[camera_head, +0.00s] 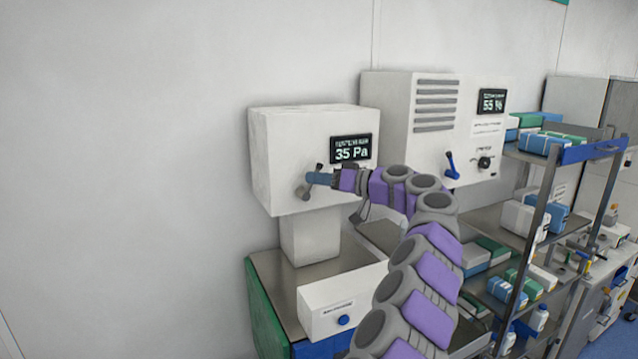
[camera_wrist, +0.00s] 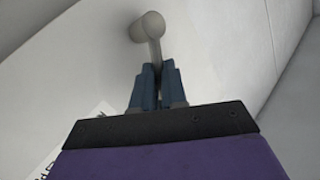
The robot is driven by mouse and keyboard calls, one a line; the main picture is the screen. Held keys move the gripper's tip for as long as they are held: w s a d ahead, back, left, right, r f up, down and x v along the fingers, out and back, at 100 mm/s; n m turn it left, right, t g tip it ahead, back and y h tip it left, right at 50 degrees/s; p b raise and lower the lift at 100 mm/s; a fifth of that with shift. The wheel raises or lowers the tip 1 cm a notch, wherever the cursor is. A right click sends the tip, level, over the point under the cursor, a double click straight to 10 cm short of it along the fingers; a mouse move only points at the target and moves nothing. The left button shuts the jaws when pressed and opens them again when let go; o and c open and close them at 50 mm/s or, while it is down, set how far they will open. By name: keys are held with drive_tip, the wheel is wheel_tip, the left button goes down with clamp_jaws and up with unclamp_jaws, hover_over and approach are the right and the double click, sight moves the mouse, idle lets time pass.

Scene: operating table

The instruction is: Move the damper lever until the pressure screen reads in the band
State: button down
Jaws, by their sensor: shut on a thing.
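The pressure screen (camera_head: 351,149) on the front of a white wall box (camera_head: 285,150) reads 35 Pa. The band itself is not legible. The damper lever (camera_head: 305,190) is grey and sits below and left of the screen. My gripper (camera_head: 318,178) is at the lever, its blue fingers reaching in from the right. In the wrist view, my gripper (camera_wrist: 158,85) is shut on the grey shaft of the lever (camera_wrist: 153,35), whose rounded end shows beyond the fingertips. The part of the shaft between the fingers is hidden.
A second white box (camera_head: 385,100) with vents, a screen (camera_head: 492,102) reading 55 % and a blue lever (camera_head: 452,166) stands to the right. A loaded shelf rack (camera_head: 545,195) stands at right. The wall at left is clear.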

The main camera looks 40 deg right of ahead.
drive_tip(key=shift+w+a+r+n+g+h+b, duration=0.1)
drive_tip(key=shift+a+r+n+g+h+b, duration=0.15)
drive_tip(key=shift+a+n+g+h+b, duration=0.4)
drive_tip(key=shift+w+a+r+n+g+h+b, duration=0.15)
drive_tip(key=shift+a+r+n+g+h, duration=0.2)
drive_tip(key=shift+n, duration=0.6)
drive_tip(key=shift+d+f, duration=0.1)
drive_tip(key=c, duration=1.2)
unclamp_jaws()
drive_tip(key=shift+d, duration=0.15)
drive_tip(key=shift+o, duration=0.2)
drive_tip(key=p+v, duration=0.2)
drive_tip(key=v, duration=1.5)
drive_tip(key=shift+d+p, duration=0.25)
drive_tip(key=shift+p, duration=0.05)
